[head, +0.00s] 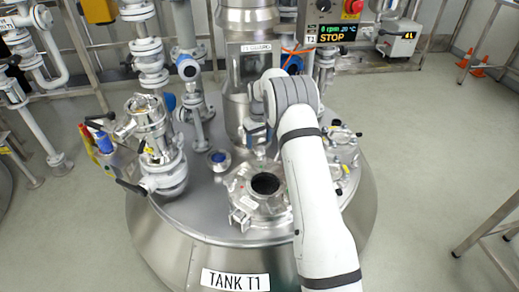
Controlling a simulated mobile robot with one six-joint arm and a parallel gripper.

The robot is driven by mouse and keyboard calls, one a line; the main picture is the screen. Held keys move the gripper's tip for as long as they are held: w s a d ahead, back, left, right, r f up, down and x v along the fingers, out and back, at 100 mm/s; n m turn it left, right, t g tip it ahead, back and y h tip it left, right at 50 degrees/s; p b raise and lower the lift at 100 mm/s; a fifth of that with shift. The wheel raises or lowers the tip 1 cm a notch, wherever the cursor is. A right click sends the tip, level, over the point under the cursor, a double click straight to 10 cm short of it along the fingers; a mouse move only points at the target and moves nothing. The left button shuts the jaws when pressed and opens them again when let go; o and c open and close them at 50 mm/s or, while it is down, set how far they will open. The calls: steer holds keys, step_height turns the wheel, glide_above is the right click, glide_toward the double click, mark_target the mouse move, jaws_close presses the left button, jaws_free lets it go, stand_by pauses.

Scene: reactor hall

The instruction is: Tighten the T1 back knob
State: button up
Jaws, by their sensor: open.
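Tank T1 (215,232) is a steel vessel with a domed top, marked "TANK T1" on its front label. A round open port (265,184) with a dark inside and a steel clamped rim sits on its top. My white arm comes in from the lower right and bends over the tank. My gripper (260,150) points down just behind the open port, in front of the central steel column. It looks small here, and its jaws are open. The back knob cannot be made out clearly; my gripper and wrist cover the area behind the port.
A valve assembly (160,150) with black handles stands at the tank's left. Vertical pipes (148,50) rise behind it. A control box (327,24) reading "STOP" with a red button hangs above right. Small fittings (343,150) sit right of my arm.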

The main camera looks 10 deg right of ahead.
mark_target(259, 148)
steer(key=n+p, duration=0.1)
steer(key=n, duration=1.2)
steer(key=shift+n+p, duration=0.4)
step_height(259, 148, down, 6)
steer(key=b, duration=0.3)
steer(key=shift+c, duration=0.3)
